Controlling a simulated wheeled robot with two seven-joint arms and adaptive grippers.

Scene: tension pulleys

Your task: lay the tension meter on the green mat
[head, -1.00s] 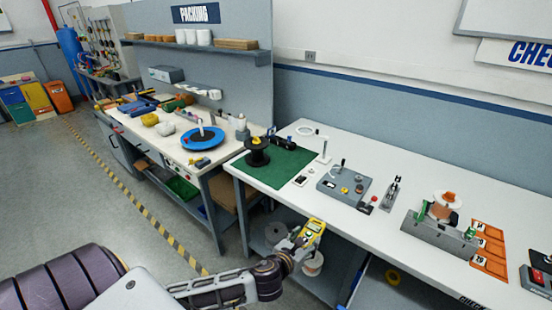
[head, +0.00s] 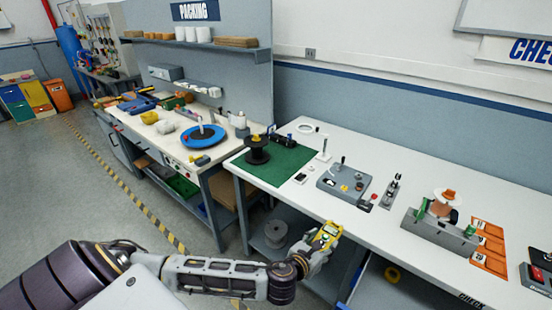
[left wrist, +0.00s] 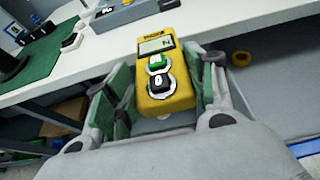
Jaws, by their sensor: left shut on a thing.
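The yellow tension meter (head: 327,234) has a small display and round buttons. It also shows in the left wrist view (left wrist: 172,98), display side up. My left gripper (head: 318,246) is shut on it, with a finger on each side, and holds it at the front edge of the white table. The green mat (head: 284,171) lies on the table's left end, behind and to the left of the gripper. It also shows at the upper left of the left wrist view (left wrist: 38,65). My right gripper is not in view.
A black spool (head: 257,152) stands on the mat's left part, with a dark device (head: 281,140) at its back. A grey panel (head: 343,184) and a grey fixture (head: 438,233) stand to the right. The mat's front right part is clear.

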